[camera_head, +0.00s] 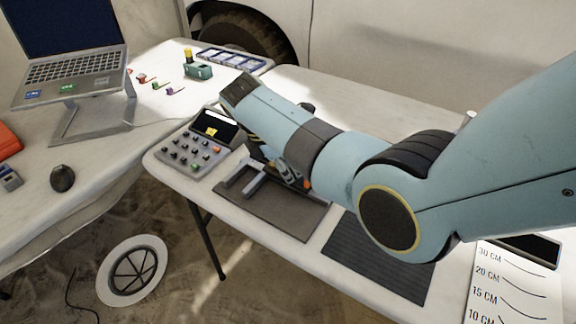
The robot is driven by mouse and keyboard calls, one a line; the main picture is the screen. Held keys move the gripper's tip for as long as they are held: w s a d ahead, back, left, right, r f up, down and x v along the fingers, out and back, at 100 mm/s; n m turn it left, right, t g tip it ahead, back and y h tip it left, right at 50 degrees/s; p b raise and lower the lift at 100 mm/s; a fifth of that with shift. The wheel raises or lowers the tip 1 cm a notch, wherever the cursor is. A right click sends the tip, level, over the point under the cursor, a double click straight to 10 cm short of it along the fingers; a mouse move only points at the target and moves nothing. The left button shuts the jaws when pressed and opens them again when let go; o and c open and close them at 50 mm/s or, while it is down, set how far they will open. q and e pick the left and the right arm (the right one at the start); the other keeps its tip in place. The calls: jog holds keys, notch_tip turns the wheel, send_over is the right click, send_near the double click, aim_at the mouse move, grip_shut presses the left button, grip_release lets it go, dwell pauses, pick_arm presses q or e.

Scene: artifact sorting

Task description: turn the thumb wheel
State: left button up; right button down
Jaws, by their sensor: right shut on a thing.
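My right arm reaches in from the right, across the table. My right gripper (290,180) points down at a dark grey fixture (236,187) on a grey mat (280,222). Its fingers are shut at the fixture's far right side, by a small orange part. The thumb wheel cannot be made out clearly; the gripper and wrist cover that spot, and the fingers appear closed on it. My left gripper is not in view.
A button panel with a small screen (215,128) stands just left of the fixture. A ribbed dark mat (372,262) lies to the right, then a sheet with length marks (515,290). A laptop on a stand (75,70) and a mouse (62,178) occupy the left table.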

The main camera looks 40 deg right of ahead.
jog(key=shift+r+p, duration=0.15)
jog(key=shift+p, duration=0.4)
jog(key=c, duration=1.4)
grip_release()
jog(key=v, duration=1.1)
jog(key=shift+w+a+r, duration=0.15)
jog(key=shift+a+r, duration=0.05)
jog(key=shift+r, duration=0.1)
